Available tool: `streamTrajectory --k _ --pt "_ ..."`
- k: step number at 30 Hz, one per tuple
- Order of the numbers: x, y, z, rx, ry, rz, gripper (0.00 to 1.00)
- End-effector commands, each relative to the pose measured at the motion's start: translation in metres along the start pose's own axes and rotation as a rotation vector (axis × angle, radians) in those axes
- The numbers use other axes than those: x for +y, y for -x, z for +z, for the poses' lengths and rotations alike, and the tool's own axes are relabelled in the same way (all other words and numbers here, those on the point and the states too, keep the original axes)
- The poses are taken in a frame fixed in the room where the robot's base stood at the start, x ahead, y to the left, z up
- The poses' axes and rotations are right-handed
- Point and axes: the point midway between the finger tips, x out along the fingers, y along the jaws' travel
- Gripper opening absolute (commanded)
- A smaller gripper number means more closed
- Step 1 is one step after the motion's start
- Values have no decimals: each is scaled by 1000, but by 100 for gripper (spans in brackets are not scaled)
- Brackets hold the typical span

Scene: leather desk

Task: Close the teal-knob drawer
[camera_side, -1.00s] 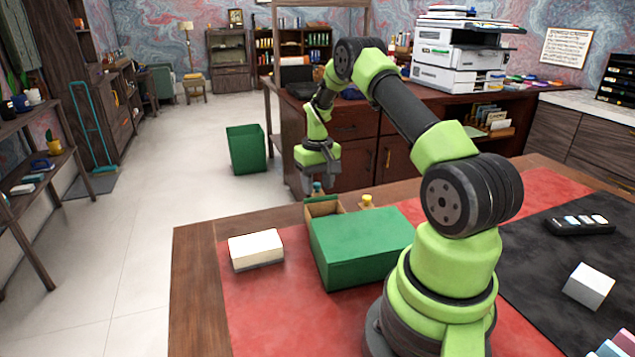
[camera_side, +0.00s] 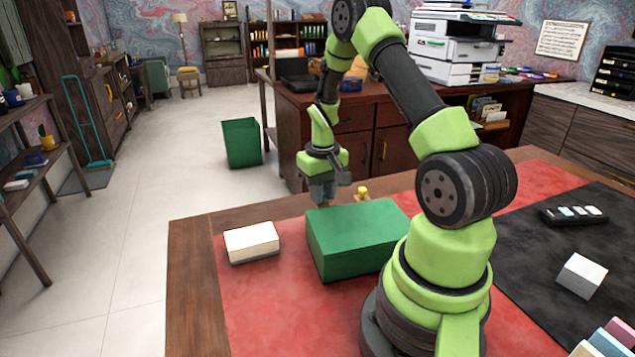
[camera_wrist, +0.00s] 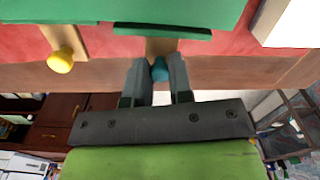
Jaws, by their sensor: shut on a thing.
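The green drawer box (camera_side: 358,235) stands on the red mat. In the wrist view, the teal knob (camera_wrist: 159,70) sits between the two fingers of my gripper (camera_wrist: 160,80), which is shut on it. In the side view my gripper (camera_side: 325,202) is low at the far side of the box, and the teal knob is hidden there.
A white-topped block (camera_side: 251,241) lies left of the box. The table's wooden edge runs beneath my gripper.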

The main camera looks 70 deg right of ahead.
Motion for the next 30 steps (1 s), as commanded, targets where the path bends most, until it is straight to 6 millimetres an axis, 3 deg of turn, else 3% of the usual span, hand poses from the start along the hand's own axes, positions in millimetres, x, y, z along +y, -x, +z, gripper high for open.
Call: streamTrajectory --k 4,14,15,17,26,30 --pt "-4 0 11 -4 -1 -1 0" --pt "-4 0 12 -4 -3 -1 0" --pt "-4 0 12 -4 -3 -1 29" --pt "-3 0 12 -4 -3 -1 43" --pt "-3 1 12 -1 -2 -1 46" --pt "-3 13 11 2 -2 0 46"
